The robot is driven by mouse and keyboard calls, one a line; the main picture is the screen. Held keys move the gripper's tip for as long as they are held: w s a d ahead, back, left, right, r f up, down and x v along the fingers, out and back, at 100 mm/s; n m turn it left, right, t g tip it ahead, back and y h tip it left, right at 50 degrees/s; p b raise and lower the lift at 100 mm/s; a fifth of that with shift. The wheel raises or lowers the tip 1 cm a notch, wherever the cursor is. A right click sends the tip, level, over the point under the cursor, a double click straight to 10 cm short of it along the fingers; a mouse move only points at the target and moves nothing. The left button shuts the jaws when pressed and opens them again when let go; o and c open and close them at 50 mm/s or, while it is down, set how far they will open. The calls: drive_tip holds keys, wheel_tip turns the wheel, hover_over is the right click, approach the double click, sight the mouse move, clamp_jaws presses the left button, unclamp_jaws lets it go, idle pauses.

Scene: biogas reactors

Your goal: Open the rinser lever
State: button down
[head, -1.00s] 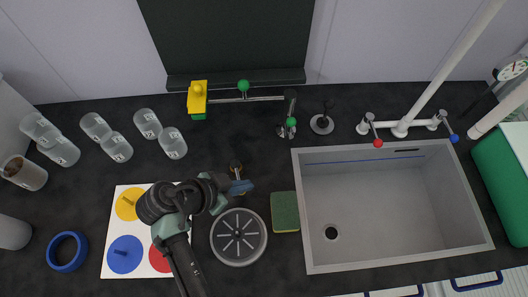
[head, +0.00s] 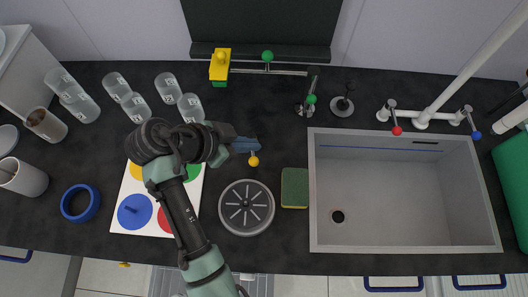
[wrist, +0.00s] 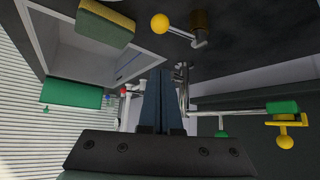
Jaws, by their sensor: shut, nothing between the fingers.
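The rinser (head: 246,207) is a round grey disc with radial slots, set in the dark counter left of the sink. Just behind it is the rinser lever, with a yellow ball end (head: 254,161). My gripper (head: 257,144) is shut and empty, with blue fingers just behind the ball in the head view. Its fingers (wrist: 158,100) also show in the wrist view, apart from the ball. The valve body is hidden in the head view.
A green-yellow sponge (head: 294,188) and the sink (head: 380,215) lie to the right. A pipe with a green ball and yellow valve (head: 220,68) runs behind. Jars (head: 168,86) and a blue ring (head: 80,203) are left.

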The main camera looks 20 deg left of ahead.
drive_tip(key=shift+s+a+r, duration=0.2)
drive_tip(key=shift+a+r, duration=0.55)
drive_tip(key=shift+r, duration=0.2)
